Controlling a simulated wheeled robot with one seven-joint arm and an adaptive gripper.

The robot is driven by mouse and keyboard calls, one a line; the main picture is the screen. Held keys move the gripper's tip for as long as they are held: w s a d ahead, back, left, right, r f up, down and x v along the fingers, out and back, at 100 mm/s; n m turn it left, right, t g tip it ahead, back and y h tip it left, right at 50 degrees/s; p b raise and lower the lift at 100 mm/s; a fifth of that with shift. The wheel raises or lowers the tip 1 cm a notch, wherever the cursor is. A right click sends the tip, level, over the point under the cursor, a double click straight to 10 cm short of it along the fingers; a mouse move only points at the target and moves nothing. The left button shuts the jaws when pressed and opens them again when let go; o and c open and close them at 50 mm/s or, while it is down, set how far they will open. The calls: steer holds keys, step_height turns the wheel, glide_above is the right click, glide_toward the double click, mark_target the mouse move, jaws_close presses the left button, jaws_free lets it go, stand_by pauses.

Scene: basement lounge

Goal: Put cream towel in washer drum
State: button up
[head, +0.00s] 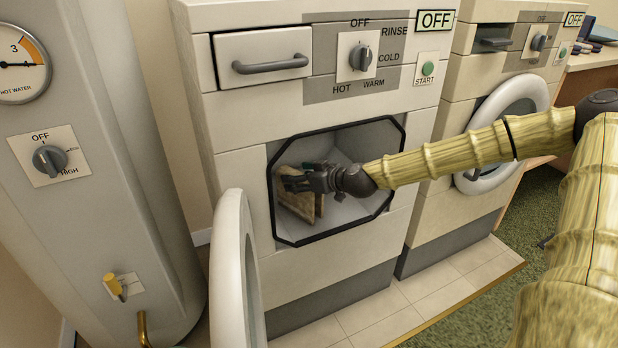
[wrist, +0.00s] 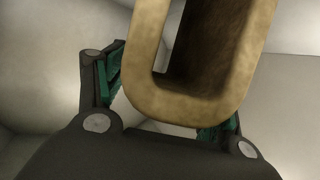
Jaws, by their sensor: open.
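The cream towel (head: 299,207) is inside the washer drum (head: 348,209), under and beside my gripper (head: 297,180). In the wrist view the towel (wrist: 190,108) shows as a thick folded loop with a dark hollow, its rounded end near my palm. My gripper reaches through the washer's open front and is open. In the wrist view its left finger stands apart from the towel, while the right finger is largely hidden behind it. I cannot tell whether the towel touches the drum floor. The washer door (head: 236,270) stands swung open at left.
A black frame (head: 272,205) edges the drum opening close around my gripper. A hot water tank (head: 95,180) stands at left. A second machine with a round door (head: 545,95) stands at right, partly behind my arm. Tiled floor (head: 400,308) lies in front.

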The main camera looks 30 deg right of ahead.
steer(key=p+v, duration=0.6)
steer(key=v, duration=0.6)
steer(key=shift+p, duration=0.3)
